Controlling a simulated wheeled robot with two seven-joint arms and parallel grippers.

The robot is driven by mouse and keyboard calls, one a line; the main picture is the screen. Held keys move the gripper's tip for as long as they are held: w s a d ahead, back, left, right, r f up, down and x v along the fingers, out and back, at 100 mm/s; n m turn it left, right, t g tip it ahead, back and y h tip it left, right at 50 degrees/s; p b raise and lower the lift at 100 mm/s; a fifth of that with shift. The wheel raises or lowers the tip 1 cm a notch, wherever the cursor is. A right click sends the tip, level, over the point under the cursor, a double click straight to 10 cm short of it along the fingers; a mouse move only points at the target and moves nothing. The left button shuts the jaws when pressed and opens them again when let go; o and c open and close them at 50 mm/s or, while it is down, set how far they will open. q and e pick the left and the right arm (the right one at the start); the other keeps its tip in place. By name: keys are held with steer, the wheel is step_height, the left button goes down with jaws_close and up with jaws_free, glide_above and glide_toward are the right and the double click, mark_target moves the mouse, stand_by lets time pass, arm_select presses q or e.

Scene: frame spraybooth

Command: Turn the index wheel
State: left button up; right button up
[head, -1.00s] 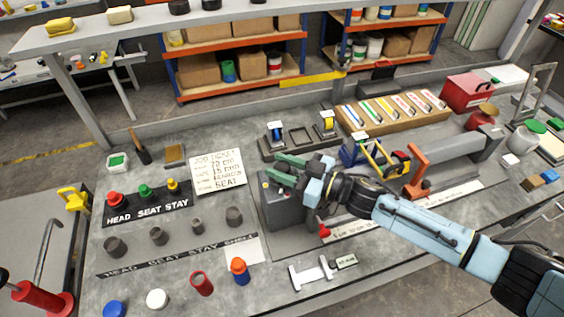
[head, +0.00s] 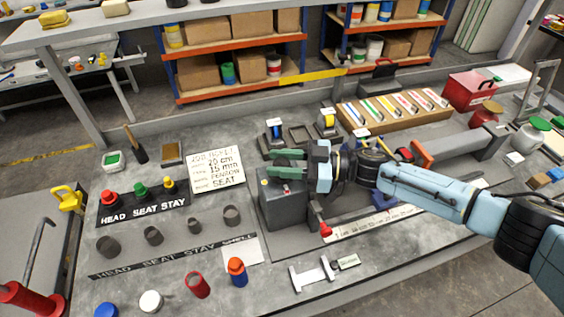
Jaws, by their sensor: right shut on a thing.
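My right gripper (head: 281,163) reaches in from the right, with its two green fingers over the top of a dark grey block (head: 284,209) on the bench. The fingers lie nearly level, one behind the other, and are shut on a small part at the top of the block, which I take to be the index wheel. The fingers and wrist hide most of it, so its markings cannot be read. My left gripper is not in view.
A job ticket (head: 216,170) lies left of the block, beside the HEAD, SEAT and STAY buttons (head: 140,190). A long ruler (head: 385,217) and a red knob (head: 325,230) are to the right. A gauge (head: 313,274) lies in front.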

steer(key=shift+r, duration=0.1)
steer(key=o, duration=0.9)
steer(key=shift+a, duration=0.1)
steer(key=shift+o, duration=0.2)
steer(key=s+d+b, duration=0.1)
steer(key=d+b, duration=0.1)
steer(key=d, duration=1.1)
steer(key=shift+d, duration=0.2)
